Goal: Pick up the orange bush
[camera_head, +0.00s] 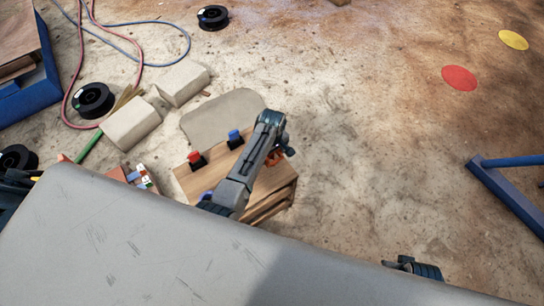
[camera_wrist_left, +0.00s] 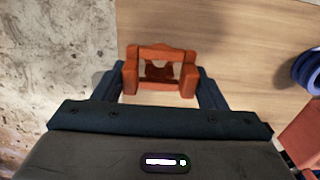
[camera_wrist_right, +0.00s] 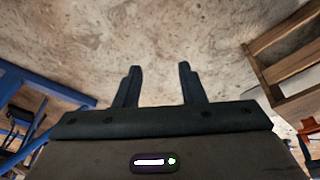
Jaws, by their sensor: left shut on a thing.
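The orange bush (camera_wrist_left: 161,55) is an orange, frame-like piece with an opening in its middle. In the left wrist view it sits between the two dark fingers of my left gripper (camera_wrist_left: 161,80), which is shut on it. Behind it is the wooden top of a small table (camera_head: 262,190). In the head view only a bit of the orange bush (camera_head: 275,157) shows beside my left gripper (camera_head: 284,147), over the table's right part. My right gripper (camera_wrist_right: 158,75) is open and empty, with bare floor beyond its fingers.
A red-topped item (camera_head: 196,160) and a blue-topped item (camera_head: 235,139) stand on the table. A grey panel (camera_head: 220,112) and pale blocks (camera_head: 131,123) lie behind it. A blue frame (camera_head: 510,190) is at the right. Floor between is clear.

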